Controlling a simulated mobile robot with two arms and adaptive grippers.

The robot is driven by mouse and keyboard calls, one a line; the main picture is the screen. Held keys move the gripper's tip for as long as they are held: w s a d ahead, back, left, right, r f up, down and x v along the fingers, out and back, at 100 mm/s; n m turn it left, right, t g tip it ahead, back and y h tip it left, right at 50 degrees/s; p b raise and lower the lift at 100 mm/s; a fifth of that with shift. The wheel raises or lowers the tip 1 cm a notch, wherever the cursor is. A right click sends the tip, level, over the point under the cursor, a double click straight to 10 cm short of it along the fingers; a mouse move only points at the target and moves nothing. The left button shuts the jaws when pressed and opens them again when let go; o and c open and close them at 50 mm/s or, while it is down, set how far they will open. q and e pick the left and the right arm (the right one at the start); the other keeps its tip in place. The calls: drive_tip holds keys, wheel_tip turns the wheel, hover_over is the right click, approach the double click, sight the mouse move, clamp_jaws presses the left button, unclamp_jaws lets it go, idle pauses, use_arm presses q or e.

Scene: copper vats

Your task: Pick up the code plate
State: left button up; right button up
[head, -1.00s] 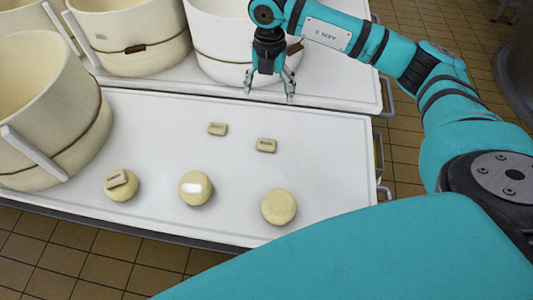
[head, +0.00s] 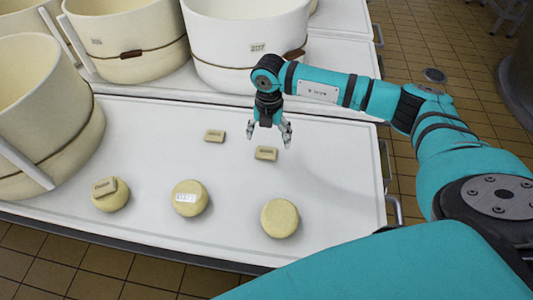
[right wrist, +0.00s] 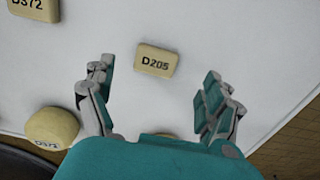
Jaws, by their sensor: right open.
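A small beige code plate (head: 265,153) lies flat on the white table; in the right wrist view it (right wrist: 156,60) reads D205. A second plate (head: 214,135) lies to its left and reads D372 in the right wrist view (right wrist: 35,9). A third plate (head: 104,186) rests on the left cheese wheel. My right gripper (head: 269,138) points down above the D205 plate, open and empty. In the right wrist view its fingers stand to the left and right of that plate, apart from it. My left gripper is out of view.
Three round cheeses stand along the table's front: left (head: 110,202), middle (head: 190,207) with a white label (head: 185,198), and right (head: 280,219). A large cream vat (head: 45,110) stands at left, with more vats (head: 248,45) behind. The table's right side is bare.

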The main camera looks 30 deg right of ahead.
sight(267, 148)
drive_tip(key=f, duration=0.3)
drive_tip(key=f+b, duration=0.1)
drive_tip(key=f, duration=0.1)
drive_tip(key=shift+w+f, duration=0.3)
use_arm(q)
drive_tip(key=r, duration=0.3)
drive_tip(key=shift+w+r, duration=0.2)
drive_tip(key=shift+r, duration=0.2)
use_arm(e)
drive_tip(key=c, duration=1.3)
